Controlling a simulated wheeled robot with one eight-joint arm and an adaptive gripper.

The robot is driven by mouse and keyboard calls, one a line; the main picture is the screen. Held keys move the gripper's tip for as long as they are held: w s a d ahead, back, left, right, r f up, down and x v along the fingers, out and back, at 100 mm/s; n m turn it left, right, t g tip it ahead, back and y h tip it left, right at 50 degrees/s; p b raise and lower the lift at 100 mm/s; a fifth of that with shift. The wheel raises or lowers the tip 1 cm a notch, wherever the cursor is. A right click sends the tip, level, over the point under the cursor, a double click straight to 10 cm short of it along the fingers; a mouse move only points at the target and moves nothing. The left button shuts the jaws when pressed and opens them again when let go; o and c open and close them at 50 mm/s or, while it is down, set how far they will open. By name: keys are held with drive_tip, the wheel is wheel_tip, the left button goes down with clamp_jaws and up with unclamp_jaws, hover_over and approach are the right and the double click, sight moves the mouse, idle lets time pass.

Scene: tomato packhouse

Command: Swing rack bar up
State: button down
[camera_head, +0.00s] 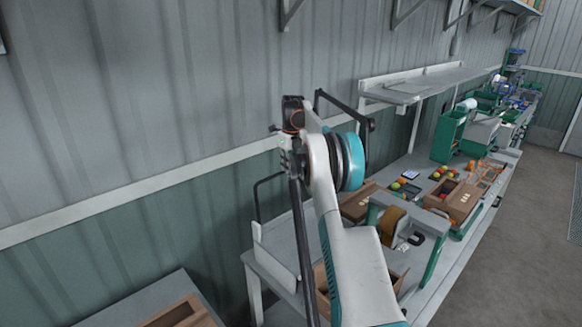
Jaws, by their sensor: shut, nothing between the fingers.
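My white and teal arm (350,270) rises from the bottom centre over the bench. It ends near dark parts around an orange ring (294,118), and I cannot make out gripper fingers there. A thin black bent bar (340,104) stands above and behind the teal joint, its right end by a dark knob. Another thin black bent bar (257,198) stands upright at the bench's left end, against the wall side. I cannot tell which one is the rack bar, or whether they are joined. My arm hides the space between them.
The long grey bench (405,165) runs to the far right and bears brown boxes (457,197), trays of tomatoes and green equipment (449,134). A grey shelf (415,85) hangs on the wall above it. A wooden crate (183,312) sits lower left. The floor (535,220) at right is clear.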

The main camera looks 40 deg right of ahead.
drive_tip(key=shift+w, duration=0.7)
drive_tip(key=shift+r, duration=0.15)
wheel_tip(320, 180, up, 12)
drive_tip(key=s, duration=0.1)
drive_tip(key=shift+s, duration=0.2)
drive_tip(key=shift+f, duration=0.2)
idle(0.5)
